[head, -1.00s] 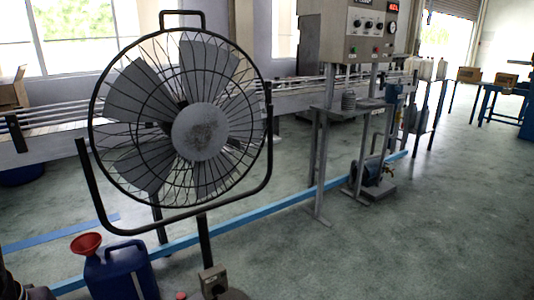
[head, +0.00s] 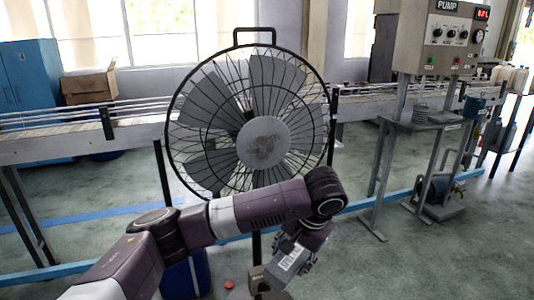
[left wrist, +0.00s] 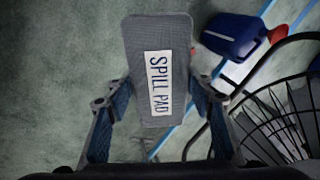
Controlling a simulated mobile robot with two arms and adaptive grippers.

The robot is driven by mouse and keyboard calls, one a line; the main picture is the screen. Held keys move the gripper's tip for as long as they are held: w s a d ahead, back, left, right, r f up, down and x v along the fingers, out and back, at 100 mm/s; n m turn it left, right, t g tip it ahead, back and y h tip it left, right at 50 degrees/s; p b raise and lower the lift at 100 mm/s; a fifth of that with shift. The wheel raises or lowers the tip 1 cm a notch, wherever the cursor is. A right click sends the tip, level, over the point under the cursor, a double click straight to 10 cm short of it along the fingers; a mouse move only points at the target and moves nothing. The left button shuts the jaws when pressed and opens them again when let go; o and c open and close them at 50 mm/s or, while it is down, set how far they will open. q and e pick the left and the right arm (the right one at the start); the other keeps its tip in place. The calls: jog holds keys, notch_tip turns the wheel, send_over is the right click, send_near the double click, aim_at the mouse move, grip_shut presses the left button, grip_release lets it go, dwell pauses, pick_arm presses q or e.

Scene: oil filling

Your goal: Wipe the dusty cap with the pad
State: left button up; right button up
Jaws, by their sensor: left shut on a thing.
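The dusty cap (head: 263,142) is the round grey hub at the middle of the fan, with a darker smudged patch on its face. The pad (left wrist: 160,65) is a grey block with a white label reading "SPILL PAD". My left gripper (left wrist: 161,102) is shut on the pad, one finger on each side of it. In the head view the left gripper (head: 288,262) is low in front of the fan, below the cap and apart from it. The pad's label shows there, but much of the hold is unclear. My right gripper is not in view.
The fan's wire cage (head: 203,125) surrounds the cap. A conveyor (head: 70,145) runs behind the fan. A pump panel (head: 452,45) stands at the right.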

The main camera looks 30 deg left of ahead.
pick_arm(q)
jog(key=w+a+r+m+t+y+p, duration=0.1)
jog(key=w+a+r+m+y+p, duration=0.1)
jog(key=w+a+r+y+p, duration=0.3)
jog(key=m+t+y+p, duration=0.3)
jog(key=m+t+p, duration=0.4)
jog(key=t+p, duration=0.55)
send_near(248, 152)
jog(key=shift+g, duration=0.85)
jog(key=shift+w+a+r, duration=0.15)
jog(key=shift+w+a, duration=0.2)
jog(key=shift+w, duration=0.3)
jog(key=shift+w+a+r, duration=0.15)
jog(key=shift+w+a, duration=0.25)
jog(key=shift+w, duration=0.3)
jog(key=shift+w+a+r, duration=0.15)
jog(key=shift+w+a, duration=0.2)
jog(key=shift+w, duration=0.3)
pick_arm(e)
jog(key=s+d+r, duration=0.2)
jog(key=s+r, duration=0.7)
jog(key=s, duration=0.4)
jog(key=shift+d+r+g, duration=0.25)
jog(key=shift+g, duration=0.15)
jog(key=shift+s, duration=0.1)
pick_arm(q)
jog(key=shift+b+x, duration=0.85)
jog(key=shift+x, duration=0.15)
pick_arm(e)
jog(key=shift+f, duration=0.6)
